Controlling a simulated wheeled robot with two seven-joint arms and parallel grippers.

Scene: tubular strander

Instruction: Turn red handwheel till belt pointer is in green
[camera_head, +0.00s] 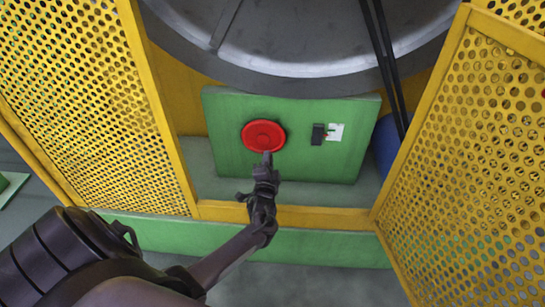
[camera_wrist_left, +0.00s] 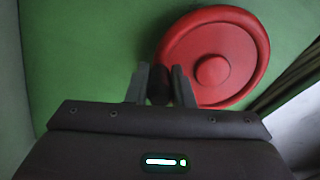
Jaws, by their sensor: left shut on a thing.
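The red handwheel (camera_head: 263,134) sits on the front of a green box (camera_head: 232,165). It also shows in the left wrist view (camera_wrist_left: 212,55), with a raised round hub. My left gripper (camera_head: 266,158) is at the wheel's lower edge. In the left wrist view its fingers (camera_wrist_left: 160,86) are shut on a dark handle (camera_wrist_left: 158,82) at the wheel's rim. Right of the wheel is a small white scale plate (camera_head: 336,132) with small red and green marks. It is too small to tell where the pointer stands. My right gripper is out of view.
A dark block (camera_head: 318,134) stands beside the scale. Yellow perforated guard doors (camera_head: 90,90) and (camera_head: 470,150) flank the opening. A yellow sill (camera_head: 320,217) runs below. A large grey drum (camera_head: 300,40) and black belts (camera_head: 385,60) are above and right.

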